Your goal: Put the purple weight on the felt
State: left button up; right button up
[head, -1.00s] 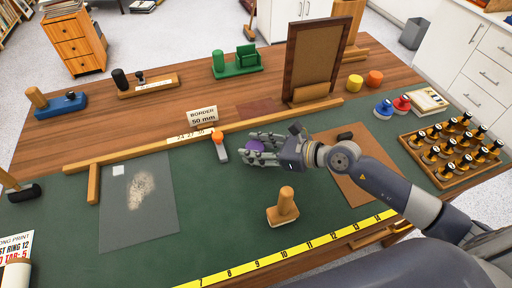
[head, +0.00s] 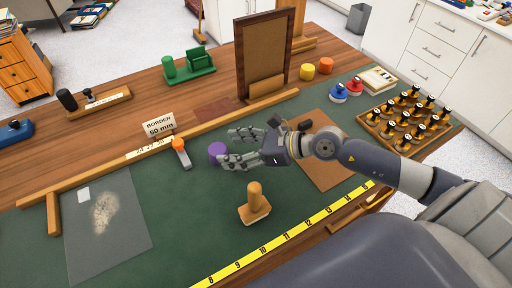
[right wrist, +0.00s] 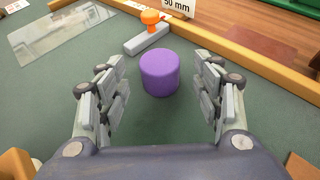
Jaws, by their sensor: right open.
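The purple weight (head: 217,152) is a short upright cylinder on the green mat (head: 185,225), beside an orange-knobbed grey tool. My right gripper (head: 238,146) is open and empty, just right of the weight in the head view. In the right wrist view the weight (right wrist: 160,72) stands centred ahead, between the lines of the two spread fingers (right wrist: 163,90), with a gap on each side. A dark red flat patch (head: 214,110) lies on the wood behind the long rail; it may be the felt. My left gripper is not in view.
The orange-knobbed tool (head: 180,152) stands close left of the weight. A long wooden rail (head: 240,115) and a "BORDER 50 mm" sign (head: 159,126) lie behind. A wooden-handled block (head: 254,205) stands in front. A framed board (head: 264,55) rises behind the rail.

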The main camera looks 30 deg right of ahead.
jog(key=v, duration=0.3)
jog(key=shift+s+d+b, duration=0.3)
jog(key=shift+b, duration=0.1)
jog(key=shift+v, duration=1.65)
jog(key=shift+r, duration=0.2)
